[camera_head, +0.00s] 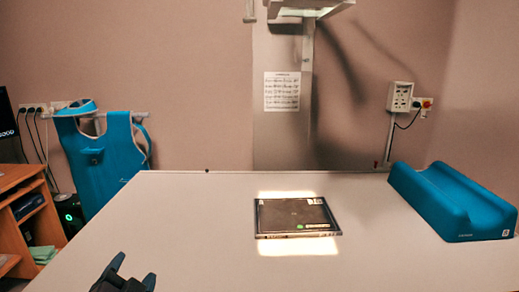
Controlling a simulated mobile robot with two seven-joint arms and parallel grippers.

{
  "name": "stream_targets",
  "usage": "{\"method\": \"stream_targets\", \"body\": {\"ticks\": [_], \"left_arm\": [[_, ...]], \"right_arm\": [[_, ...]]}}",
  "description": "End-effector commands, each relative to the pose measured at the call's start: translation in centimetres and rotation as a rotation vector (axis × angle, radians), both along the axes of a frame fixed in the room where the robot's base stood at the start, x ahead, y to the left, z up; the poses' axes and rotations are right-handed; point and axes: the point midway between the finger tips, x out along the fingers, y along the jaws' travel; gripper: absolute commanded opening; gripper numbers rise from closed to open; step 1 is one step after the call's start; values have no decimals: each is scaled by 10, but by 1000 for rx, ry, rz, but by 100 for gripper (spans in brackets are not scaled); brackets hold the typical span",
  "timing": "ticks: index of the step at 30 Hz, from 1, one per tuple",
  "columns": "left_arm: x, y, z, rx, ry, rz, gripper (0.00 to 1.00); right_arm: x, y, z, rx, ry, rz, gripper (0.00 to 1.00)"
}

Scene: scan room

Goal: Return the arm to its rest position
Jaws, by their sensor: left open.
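My left gripper (132,270) shows at the bottom left of the head view, over the near left part of the white table (190,215). Its two dark fingers are spread apart with nothing between them. Only the finger end shows; the rest of the arm is outside the picture. It is well apart from the flat dark panel (296,216) that lies on the table to its right. My right gripper is not in the picture.
A blue cradle-shaped cushion (452,203) sits at the table's right side. Bright light patches lie around the panel. A blue apron (105,160) hangs at the left wall, behind a wooden desk (28,215). A wall box (400,97) is at right. The table's left half is clear.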

Motion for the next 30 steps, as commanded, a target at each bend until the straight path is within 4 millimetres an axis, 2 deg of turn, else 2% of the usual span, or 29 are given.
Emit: {"method": "stream_targets", "body": {"ticks": [1, 6, 9, 12, 15, 21, 30], "left_arm": [[-15, 10, -27, -60, 97, 41, 64], [-74, 34, -104, -252, 409, 174, 64], [-118, 42, -142, -356, 589, 254, 64], [-158, 46, -169, -442, 741, 321, 64], [-190, 47, -186, -503, 853, 372, 64], [-239, 45, -206, -591, 1018, 447, 64], [-297, 39, -220, -691, 1202, 531, 64]], "right_arm": [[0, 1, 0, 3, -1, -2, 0], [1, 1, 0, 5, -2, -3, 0], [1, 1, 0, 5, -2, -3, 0], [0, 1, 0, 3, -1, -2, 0], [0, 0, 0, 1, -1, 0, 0], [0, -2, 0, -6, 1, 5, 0], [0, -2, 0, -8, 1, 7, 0]]}}
